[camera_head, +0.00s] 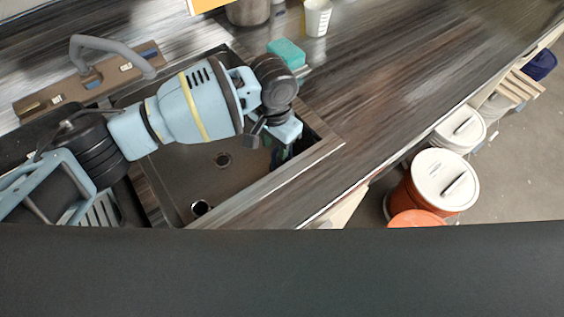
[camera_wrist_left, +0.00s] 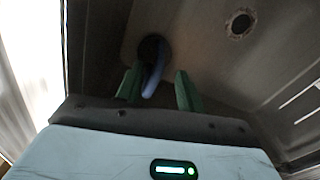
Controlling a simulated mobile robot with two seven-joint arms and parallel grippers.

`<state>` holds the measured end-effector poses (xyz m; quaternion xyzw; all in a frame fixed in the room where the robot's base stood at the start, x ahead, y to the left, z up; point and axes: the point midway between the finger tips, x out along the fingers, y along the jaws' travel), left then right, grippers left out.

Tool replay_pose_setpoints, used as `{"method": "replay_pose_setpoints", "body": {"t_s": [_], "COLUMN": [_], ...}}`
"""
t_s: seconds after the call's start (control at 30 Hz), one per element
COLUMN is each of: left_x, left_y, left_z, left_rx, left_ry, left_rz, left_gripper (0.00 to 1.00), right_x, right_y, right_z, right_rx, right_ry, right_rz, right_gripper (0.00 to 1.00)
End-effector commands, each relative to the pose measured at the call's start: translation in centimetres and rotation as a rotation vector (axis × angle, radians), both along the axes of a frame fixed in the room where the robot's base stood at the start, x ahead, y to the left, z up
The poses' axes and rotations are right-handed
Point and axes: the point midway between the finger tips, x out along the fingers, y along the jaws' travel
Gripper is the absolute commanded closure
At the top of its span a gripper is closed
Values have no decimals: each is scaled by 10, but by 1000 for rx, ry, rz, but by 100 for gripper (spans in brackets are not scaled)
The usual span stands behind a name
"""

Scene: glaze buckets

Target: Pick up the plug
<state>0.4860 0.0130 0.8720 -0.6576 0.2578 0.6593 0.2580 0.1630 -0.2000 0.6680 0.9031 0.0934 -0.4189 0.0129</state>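The plug (camera_wrist_left: 153,68), a dark round piece with a blue-grey stem, shows in the left wrist view on the sink floor. My left gripper (camera_wrist_left: 158,74) is open, with one green finger on each side of the stem; the left finger looks closer to it. Whether either finger touches it I cannot tell. In the head view my left gripper (camera_head: 283,154) reaches down into the right end of the sink, and the plug is hidden there. My right gripper is not in view.
The sink (camera_head: 185,180) has a drain hole (camera_head: 222,159), and its walls stand close around the gripper. A grey faucet (camera_head: 110,46), a teal sponge (camera_head: 286,53) and a white cup (camera_head: 317,17) are behind. Lidded buckets (camera_head: 445,180) stand on the floor at right.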

Motion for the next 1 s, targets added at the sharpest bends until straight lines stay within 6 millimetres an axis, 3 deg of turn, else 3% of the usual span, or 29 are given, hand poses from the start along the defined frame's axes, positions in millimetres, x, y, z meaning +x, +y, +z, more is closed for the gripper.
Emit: {"method": "replay_pose_setpoints", "body": {"t_s": [0.13, 0.47, 0.77, 1.0], "left_x": [-2, -8, -8, -8], "left_y": [1, 4, 4, 4], "left_z": [-6, -47, -51, -51], "left_rx": [1, 0, 0, 0], "left_ry": [-1, 0, -1, -1], "left_rz": [1, 2, 1, 1], "left_gripper": [62, 62, 62, 92], "right_x": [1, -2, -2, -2], "right_y": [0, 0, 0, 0], "right_z": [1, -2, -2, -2], "right_rx": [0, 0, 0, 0], "right_ry": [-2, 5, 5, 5], "right_rz": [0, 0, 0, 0], "right_gripper": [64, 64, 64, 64]}}
